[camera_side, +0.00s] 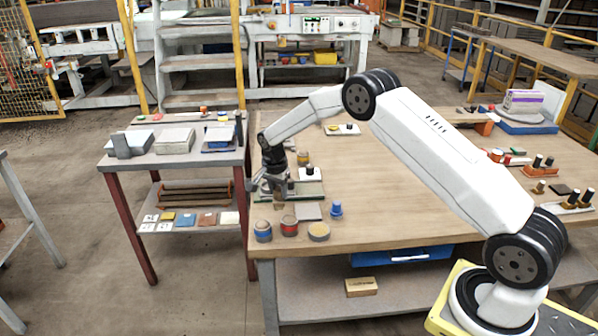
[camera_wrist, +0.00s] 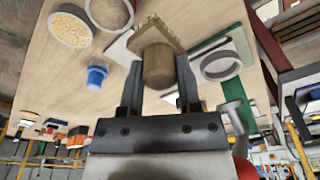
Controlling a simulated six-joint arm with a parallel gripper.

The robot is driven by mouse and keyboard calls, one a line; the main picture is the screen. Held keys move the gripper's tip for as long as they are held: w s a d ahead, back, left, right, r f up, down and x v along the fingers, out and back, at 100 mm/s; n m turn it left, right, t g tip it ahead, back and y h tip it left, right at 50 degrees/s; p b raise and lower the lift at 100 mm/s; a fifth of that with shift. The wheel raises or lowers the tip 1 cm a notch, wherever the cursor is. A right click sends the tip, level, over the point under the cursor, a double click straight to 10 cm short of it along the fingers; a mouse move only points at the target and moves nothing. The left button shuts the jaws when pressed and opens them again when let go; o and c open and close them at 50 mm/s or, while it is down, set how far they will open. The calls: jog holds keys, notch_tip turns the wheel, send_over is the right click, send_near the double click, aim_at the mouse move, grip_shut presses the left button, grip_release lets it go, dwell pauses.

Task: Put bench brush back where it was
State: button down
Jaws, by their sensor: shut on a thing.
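The bench brush (camera_wrist: 158,62) appears in the wrist view as a tan wooden piece with a rounded handle and a wider block at its far end. My gripper (camera_wrist: 158,85) has a finger on each side of the handle and is shut on it. In the side view my gripper (camera_side: 275,188) is low over the left end of the workbench, by a green-edged board (camera_side: 305,191). The brush is small and partly hidden there. I cannot tell whether it touches the surface below.
Near the gripper on the workbench (camera_side: 400,200) stand a blue-banded can (camera_side: 263,232), a red-banded can (camera_side: 289,226), a shallow round tin (camera_side: 319,232), a grey plate (camera_side: 307,211) and a blue item (camera_side: 336,210). A side table (camera_side: 175,163) stands left. The bench middle is clear.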

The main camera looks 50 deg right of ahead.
jog(key=shift+w+d+f, duration=0.15)
jog(key=shift+w+f, duration=0.95)
jog(key=shift+f, duration=0.25)
jog(key=shift+w+f, duration=0.2)
jog(key=shift+f, duration=1.55)
jog(key=shift+f, duration=0.15)
jog(key=shift+c, duration=1.5)
grip_release()
notch_tip(320, 180, up, 12)
jog(key=a, duration=0.1)
jog(key=shift+s+a, duration=0.15)
jog(key=shift+a, duration=0.05)
